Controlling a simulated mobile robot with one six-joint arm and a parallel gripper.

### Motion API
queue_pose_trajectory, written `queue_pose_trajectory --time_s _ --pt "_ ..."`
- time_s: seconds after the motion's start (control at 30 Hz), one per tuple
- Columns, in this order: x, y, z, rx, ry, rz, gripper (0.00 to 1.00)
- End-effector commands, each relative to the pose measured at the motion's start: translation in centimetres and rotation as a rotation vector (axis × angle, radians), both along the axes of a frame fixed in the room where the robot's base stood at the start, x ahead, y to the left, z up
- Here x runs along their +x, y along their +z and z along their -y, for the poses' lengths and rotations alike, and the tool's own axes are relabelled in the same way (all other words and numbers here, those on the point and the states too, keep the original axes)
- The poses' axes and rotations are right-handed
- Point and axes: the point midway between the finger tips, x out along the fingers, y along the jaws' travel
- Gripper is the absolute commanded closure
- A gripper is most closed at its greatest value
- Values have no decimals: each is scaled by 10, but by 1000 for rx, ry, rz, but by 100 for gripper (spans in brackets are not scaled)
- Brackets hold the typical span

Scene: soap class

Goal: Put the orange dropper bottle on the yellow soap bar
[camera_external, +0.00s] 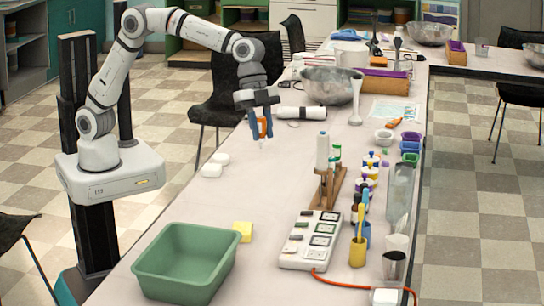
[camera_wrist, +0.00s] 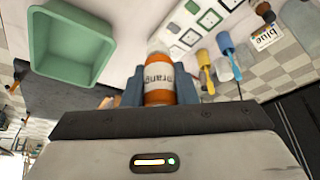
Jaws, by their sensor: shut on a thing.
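My gripper (camera_external: 261,127) is shut on the orange dropper bottle (camera_external: 263,128) and holds it in the air above the table. In the wrist view the bottle (camera_wrist: 159,80) sits between the blue fingers of my gripper (camera_wrist: 158,88), with its white label turned to the camera. The yellow soap bar (camera_external: 243,231) lies on the table at the right side of the green tub, nearer the camera than my gripper and well apart from the bottle. I cannot make out the soap bar in the wrist view.
The green tub (camera_external: 150,259) stands at the near left table edge. A white switch panel (camera_external: 296,258) and a wooden rack (camera_external: 328,190) stand right of the soap. White soap-like pieces (camera_external: 211,170) lie left of my gripper. The table between gripper and soap looks clear.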

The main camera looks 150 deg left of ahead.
Motion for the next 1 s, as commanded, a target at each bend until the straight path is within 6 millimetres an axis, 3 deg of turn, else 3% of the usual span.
queue_pose_trajectory --time_s 0.1,0.3,0.6,1.0 --pt "0 -2 31 0 -51 -1 96" --pt "-1 -7 67 1 -111 -1 96" --pt "-2 -74 63 -2 -104 -5 96" --pt "-2 -146 63 -1 -103 -5 96"
